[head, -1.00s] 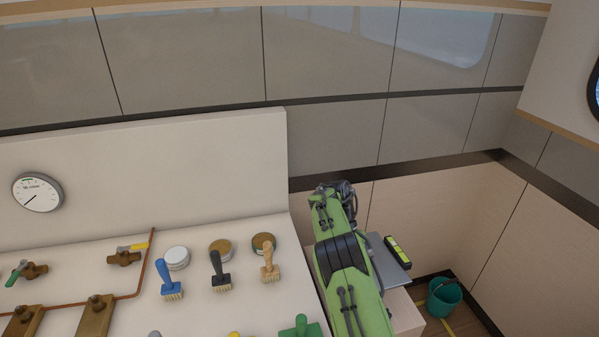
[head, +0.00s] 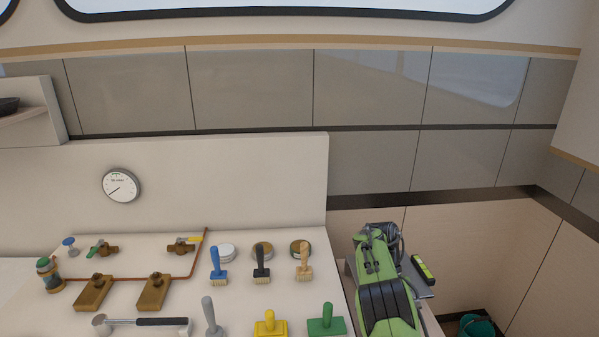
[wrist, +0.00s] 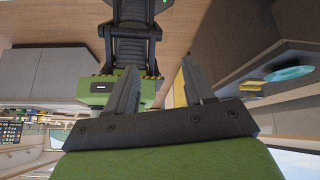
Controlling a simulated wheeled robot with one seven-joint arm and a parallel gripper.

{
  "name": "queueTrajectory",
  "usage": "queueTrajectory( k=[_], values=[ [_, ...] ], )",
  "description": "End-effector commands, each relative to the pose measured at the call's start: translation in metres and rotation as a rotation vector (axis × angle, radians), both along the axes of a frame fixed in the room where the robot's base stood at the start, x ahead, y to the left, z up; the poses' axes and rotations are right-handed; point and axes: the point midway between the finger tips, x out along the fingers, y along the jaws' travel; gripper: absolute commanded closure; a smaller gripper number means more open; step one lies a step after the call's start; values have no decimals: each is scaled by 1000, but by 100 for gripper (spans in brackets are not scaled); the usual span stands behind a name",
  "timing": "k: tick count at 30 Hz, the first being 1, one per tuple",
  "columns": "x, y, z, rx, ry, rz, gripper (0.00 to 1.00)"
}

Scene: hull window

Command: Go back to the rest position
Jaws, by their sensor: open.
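My gripper (wrist: 162,92) shows in the wrist view with its two dark fingers apart and nothing between them. Behind the fingers, the wrist view shows green and black parts of my own body. In the head view my green and black arm is at the lower right, to the right of the white bench (head: 343,290). The fingers cannot be made out in the head view.
A level (head: 423,269) lies right of my arm. A teal bucket (head: 476,326) stands on the floor.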

Motion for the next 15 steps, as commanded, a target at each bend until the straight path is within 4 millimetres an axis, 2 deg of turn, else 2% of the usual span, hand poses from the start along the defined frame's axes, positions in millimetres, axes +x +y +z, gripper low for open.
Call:
queueTrajectory(
  k=[8, 15],
  values=[
    [-5, -6, 35, 97, -48, 152, 47],
    [-20, -10, 81, 228, -118, 397, 47]
  ],
)
